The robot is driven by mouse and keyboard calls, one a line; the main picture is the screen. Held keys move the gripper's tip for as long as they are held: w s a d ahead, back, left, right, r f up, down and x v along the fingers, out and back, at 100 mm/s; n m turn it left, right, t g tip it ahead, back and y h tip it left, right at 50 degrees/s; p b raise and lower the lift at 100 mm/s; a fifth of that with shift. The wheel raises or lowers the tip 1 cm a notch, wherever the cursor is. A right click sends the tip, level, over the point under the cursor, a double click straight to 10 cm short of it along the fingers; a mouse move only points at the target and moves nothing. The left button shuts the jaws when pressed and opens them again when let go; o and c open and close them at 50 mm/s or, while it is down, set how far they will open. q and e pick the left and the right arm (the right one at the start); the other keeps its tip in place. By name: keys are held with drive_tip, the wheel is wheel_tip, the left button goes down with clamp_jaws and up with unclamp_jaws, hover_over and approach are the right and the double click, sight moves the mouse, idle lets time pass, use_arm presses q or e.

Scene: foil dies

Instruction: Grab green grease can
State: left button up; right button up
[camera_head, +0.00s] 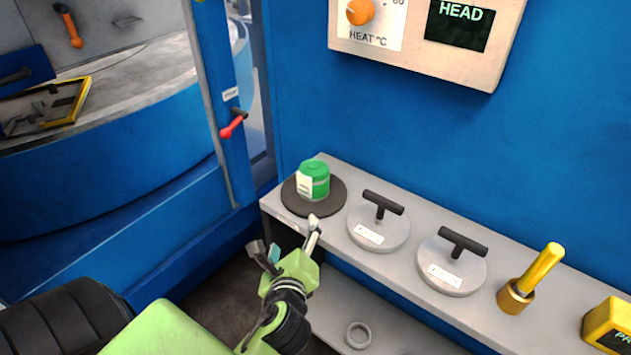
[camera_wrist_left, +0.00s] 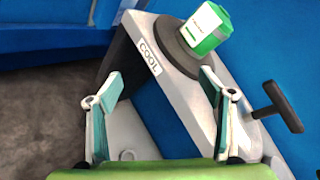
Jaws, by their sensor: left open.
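The green grease can (camera_head: 314,180) has a white label and stands upright on a dark round pad (camera_head: 330,205) at the left end of the grey shelf. It also shows in the left wrist view (camera_wrist_left: 207,28) at the upper right, beyond the fingers. My left gripper (camera_head: 287,236) is open and empty, just in front of the shelf's left end and short of the can. In the left wrist view the fingers (camera_wrist_left: 160,95) are spread wide, with the shelf edge and its COOL label (camera_wrist_left: 149,57) between and beyond them. My right gripper is not in view.
Two grey discs with black T-handles (camera_head: 379,226) (camera_head: 452,264) stand right of the can. Further right are a brass tool (camera_head: 531,278) and a yellow device (camera_head: 609,325). A ring (camera_head: 359,335) lies on the lower shelf. A control box (camera_head: 425,35) hangs above on the blue wall.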

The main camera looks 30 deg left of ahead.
sight(313, 183)
use_arm(q)
drive_tip(key=w+d+r+m+t, duration=0.2)
drive_tip(key=w+r+m+t, duration=0.15)
drive_tip(key=r+m, duration=0.35)
drive_tip(key=w+a, duration=0.1)
drive_tip(key=w, duration=0.1)
drive_tip(key=w+a+m+p, duration=0.1)
drive_tip(key=w, duration=0.2)
drive_tip(key=w+a+f+m, duration=0.1)
drive_tip(key=w+a, duration=0.1)
drive_tip(key=shift+w+f+y, duration=0.1)
drive_tip(key=shift+w+y, duration=0.15)
drive_tip(key=shift+y, duration=0.05)
drive_tip(key=shift+w+a+p, duration=0.3)
drive_tip(key=shift+w+p, duration=0.15)
drive_tip(key=x, duration=0.3)
drive_tip(key=shift+w+a+p, duration=0.25)
drive_tip(key=shift+p, duration=0.1)
drive_tip(key=shift+w+a, duration=0.2)
drive_tip(key=shift+w, duration=0.15)
drive_tip(key=shift+c, duration=0.5)
